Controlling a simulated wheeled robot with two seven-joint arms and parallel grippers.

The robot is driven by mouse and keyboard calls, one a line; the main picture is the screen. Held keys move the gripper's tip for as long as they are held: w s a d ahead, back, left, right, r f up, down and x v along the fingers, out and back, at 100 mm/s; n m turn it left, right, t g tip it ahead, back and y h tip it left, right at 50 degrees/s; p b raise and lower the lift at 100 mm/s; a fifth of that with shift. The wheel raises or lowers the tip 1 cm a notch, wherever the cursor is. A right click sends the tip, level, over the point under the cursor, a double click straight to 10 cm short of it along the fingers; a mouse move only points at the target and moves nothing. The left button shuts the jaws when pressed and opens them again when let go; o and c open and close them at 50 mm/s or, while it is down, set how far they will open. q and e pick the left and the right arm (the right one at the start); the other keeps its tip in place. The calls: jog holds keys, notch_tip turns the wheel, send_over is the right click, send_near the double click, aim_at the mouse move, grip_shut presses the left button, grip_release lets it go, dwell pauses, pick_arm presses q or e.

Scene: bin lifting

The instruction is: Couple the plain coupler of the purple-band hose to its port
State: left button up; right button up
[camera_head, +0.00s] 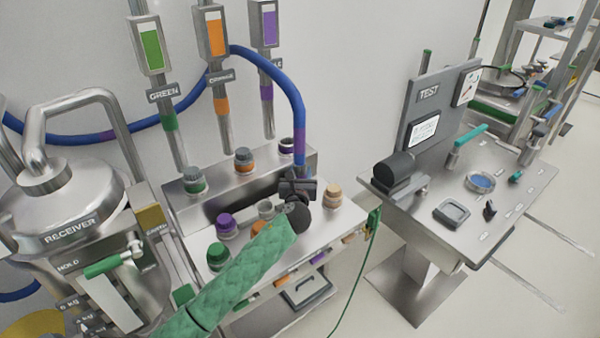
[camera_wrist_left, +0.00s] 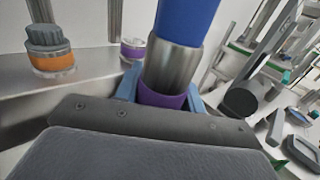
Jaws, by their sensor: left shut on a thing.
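The blue hose (camera_head: 275,78) arches down from the left; its purple band (camera_head: 300,137) sits just above my left gripper (camera_head: 298,190). My left gripper is shut on the hose's metal coupler (camera_wrist_left: 173,66), between blue fingers. A purple ring (camera_wrist_left: 160,97) shows at the coupler's lower part; its lower end is hidden behind my gripper. The purple-ringed port (camera_head: 287,146) is on the raised shelf, behind the held coupler. It also shows in the left wrist view (camera_wrist_left: 133,48), left of the coupler and apart from it. My right gripper is not in view.
Green (camera_head: 194,182) and orange (camera_head: 245,161) ports stand left along the shelf. Purple (camera_head: 226,225) and green (camera_head: 217,256) caps and a tan piece (camera_head: 332,195) sit on the lower bench. The receiver (camera_head: 70,225) stands left, the test table (camera_head: 520,190) right.

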pick_arm(q)
jog(key=shift+f, duration=0.4)
jog(key=shift+f+b, duration=0.5)
jog(key=shift+f, duration=0.1)
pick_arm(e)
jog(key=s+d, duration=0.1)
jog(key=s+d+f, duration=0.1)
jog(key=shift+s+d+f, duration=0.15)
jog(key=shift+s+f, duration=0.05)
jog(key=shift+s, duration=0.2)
